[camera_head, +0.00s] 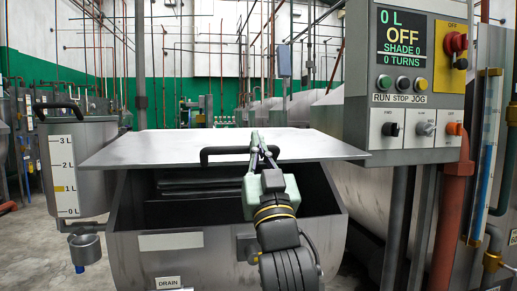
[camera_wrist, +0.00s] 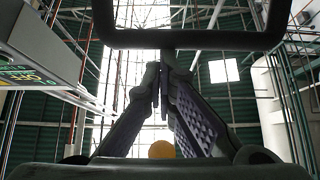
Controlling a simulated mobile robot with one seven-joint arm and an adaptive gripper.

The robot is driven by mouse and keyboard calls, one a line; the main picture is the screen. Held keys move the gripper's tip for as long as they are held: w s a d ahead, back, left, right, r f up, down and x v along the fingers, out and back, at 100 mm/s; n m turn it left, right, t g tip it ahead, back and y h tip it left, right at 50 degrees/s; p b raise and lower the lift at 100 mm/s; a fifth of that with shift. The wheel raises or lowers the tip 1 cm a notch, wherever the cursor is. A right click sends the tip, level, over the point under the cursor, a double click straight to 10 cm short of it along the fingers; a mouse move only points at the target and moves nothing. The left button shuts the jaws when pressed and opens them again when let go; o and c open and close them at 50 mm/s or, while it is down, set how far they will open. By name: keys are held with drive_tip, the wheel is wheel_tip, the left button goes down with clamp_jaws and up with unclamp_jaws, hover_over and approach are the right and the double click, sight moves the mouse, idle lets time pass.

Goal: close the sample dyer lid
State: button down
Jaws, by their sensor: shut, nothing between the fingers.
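The sample dyer lid (camera_head: 180,146) is a flat light-grey plate, raised above the open front of the grey dyer tub (camera_head: 140,262). The tub's dark inside shows below its front edge. A black bar handle (camera_head: 225,151) is on the lid's front; in the wrist view the handle (camera_wrist: 190,39) crosses the top as a dark frame. My gripper (camera_head: 259,146) is shut and empty, pointing up in front of the handle's right part. In the wrist view the gripper's fingertips (camera_wrist: 163,72) meet just below the handle bar. I cannot tell whether they touch it.
A control box (camera_head: 407,75) with a display reading OFF overhangs at the right, close to the lid's right corner. A red-brown pipe (camera_head: 449,220) stands below it. A grey measuring tank (camera_head: 84,165) with a small cup (camera_head: 85,248) stands at the left.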

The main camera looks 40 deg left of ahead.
drive_tip(key=w+a+f+b, duration=0.2)
drive_tip(key=f+b, duration=0.4)
drive_tip(key=f, duration=0.5)
drive_tip(key=w+a+f+b, duration=0.2)
drive_tip(key=f+b, duration=0.5)
drive_tip(key=f, duration=0.5)
drive_tip(key=shift+a+t+y, duration=0.35)
drive_tip(key=shift+t+y, duration=0.05)
drive_tip(key=shift+s, duration=0.1)
wheel_tip(320, 180, up, 12)
drive_tip(key=shift+s+d+f, duration=0.25)
drive_tip(key=shift+d, duration=0.2)
drive_tip(key=shift+y, duration=0.4)
